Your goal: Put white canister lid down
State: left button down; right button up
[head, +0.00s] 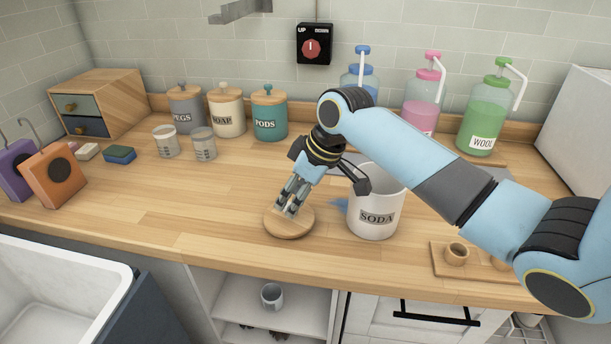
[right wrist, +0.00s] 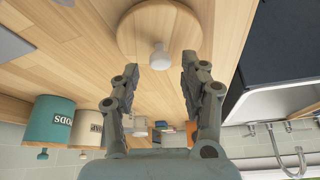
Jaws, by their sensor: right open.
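The round wooden canister lid (head: 290,230) lies flat on the counter, left of the white SODA canister (head: 376,222). In the right wrist view the lid (right wrist: 150,18) shows its white knob (right wrist: 159,58) towards my fingers. My right gripper (head: 287,208) is over the lid, pointing down at it. It also shows in the right wrist view (right wrist: 159,64), with its fingers apart on either side of the knob and a gap on each side. The canister stands upright without a lid. My left gripper is out of view.
Lidded canisters marked PEGS (head: 186,108), SOAP (head: 226,112) and PODS (head: 270,118) stand at the back. Two measuring cups (head: 204,146) are in front of them. The counter's front edge (head: 215,255) is close to the lid. The counter left of the lid is clear.

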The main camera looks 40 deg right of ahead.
jog(key=v, duration=0.9)
jog(key=shift+s+r, duration=0.1)
jog(key=shift+r, duration=0.05)
